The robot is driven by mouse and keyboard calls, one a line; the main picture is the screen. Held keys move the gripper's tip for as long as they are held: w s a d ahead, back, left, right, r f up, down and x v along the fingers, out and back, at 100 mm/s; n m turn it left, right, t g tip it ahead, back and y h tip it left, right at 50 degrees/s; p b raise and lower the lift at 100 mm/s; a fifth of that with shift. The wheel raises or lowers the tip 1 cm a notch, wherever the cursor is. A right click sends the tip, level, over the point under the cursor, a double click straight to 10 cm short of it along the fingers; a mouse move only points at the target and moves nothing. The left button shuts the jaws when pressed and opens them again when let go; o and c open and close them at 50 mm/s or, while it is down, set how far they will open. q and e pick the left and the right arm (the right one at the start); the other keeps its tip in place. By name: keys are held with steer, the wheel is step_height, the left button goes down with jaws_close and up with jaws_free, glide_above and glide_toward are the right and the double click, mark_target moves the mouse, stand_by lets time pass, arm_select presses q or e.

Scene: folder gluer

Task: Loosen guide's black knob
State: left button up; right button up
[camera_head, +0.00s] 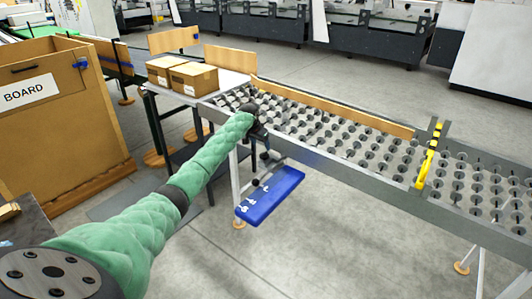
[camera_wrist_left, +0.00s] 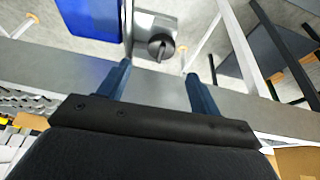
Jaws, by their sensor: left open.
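A black knob (camera_wrist_left: 160,47) sits on a small grey plate in the left wrist view, right of a blue panel (camera_wrist_left: 88,18). My left gripper (camera_wrist_left: 158,70) is open. Its two dark blue fingers point toward the knob, one on each side of it in the picture, with the gap between them empty. The fingers look apart from the knob. In the head view my left gripper (camera_head: 266,148) hangs at the near side of the roller table's frame, above the blue panel (camera_head: 270,195). My right gripper is not in view.
The roller table (camera_head: 330,173) carries a long wooden rail (camera_head: 335,108) and a yellow-marked crossbar (camera_head: 428,160). Two cardboard boxes (camera_head: 193,78) stand on a side table at its left. A large box marked BOARD (camera_head: 60,120) stands at far left. The floor in front is clear.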

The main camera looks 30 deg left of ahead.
mark_target(264, 156)
arm_select(q)
steer(key=p+x, duration=0.1)
steer(key=x, duration=0.6)
steer(key=shift+f+p, duration=0.2)
steer(key=shift+p, duration=0.15)
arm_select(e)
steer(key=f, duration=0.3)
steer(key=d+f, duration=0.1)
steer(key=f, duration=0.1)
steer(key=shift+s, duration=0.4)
arm_select(q)
steer(key=c, duration=1)
